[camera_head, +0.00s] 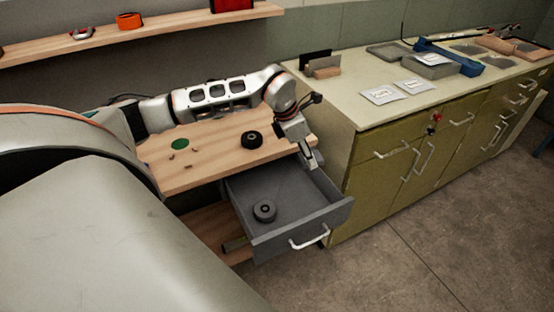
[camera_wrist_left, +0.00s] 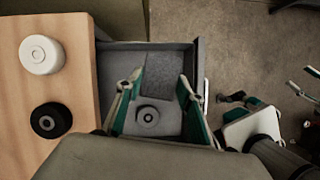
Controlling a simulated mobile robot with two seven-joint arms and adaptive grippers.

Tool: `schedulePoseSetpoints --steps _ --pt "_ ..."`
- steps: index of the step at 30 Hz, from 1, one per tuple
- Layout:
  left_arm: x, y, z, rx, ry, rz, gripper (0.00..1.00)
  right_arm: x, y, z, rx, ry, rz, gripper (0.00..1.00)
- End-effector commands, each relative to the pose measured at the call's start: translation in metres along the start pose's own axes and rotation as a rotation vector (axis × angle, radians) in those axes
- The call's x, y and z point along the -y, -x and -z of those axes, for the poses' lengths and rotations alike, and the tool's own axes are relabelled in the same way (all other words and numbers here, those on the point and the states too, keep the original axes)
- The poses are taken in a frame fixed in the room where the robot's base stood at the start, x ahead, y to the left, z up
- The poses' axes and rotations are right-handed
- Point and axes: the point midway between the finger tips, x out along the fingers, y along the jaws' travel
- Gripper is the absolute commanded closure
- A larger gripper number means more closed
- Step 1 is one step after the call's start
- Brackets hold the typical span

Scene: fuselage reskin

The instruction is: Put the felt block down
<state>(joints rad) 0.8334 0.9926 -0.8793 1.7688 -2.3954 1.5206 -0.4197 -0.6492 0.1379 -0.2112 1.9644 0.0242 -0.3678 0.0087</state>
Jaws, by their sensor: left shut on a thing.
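My left gripper (camera_head: 314,163) reaches down over the open grey drawer (camera_head: 330,211), near its right side wall. In the left wrist view its green-sided fingers (camera_wrist_left: 157,88) are shut on a grey, speckled block, which looks like the felt block (camera_wrist_left: 161,70). The block shows between the fingertips, with the drawer behind it. I cannot tell whether it touches the drawer floor. A dark round roll (camera_head: 264,211) lies in the drawer and also shows in the left wrist view (camera_wrist_left: 148,116).
A black roll (camera_head: 251,139) and a green disc (camera_head: 180,143) lie on the wooden bench (camera_head: 214,160). A white roll (camera_wrist_left: 42,55) shows there in the wrist view. An olive cabinet (camera_head: 372,160) stands right of the drawer.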

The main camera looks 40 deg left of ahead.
Motion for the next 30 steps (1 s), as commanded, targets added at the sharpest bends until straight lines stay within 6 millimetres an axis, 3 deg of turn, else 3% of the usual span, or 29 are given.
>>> schedulePoseSetpoints --steps 3,8,24,30 --pt "-0.015 -0.003 0.008 -0.001 0.117 -0.048 0.77 0.0 -0.002 -0.003 0.0 0.0 0.0 0.42" --pt "-0.023 -0.009 0.014 -0.002 0.187 -0.075 0.77 0.0 -0.002 -0.004 0.001 0.001 0.001 0.42" --pt "-0.022 -0.123 0.062 -0.004 0.192 -0.073 0.77 0.002 -0.004 -0.011 0.008 0.001 0.003 0.42" --pt "-0.023 -0.145 0.071 -0.002 0.19 -0.075 0.77 0.003 -0.005 -0.013 0.01 0.001 0.004 0.42"
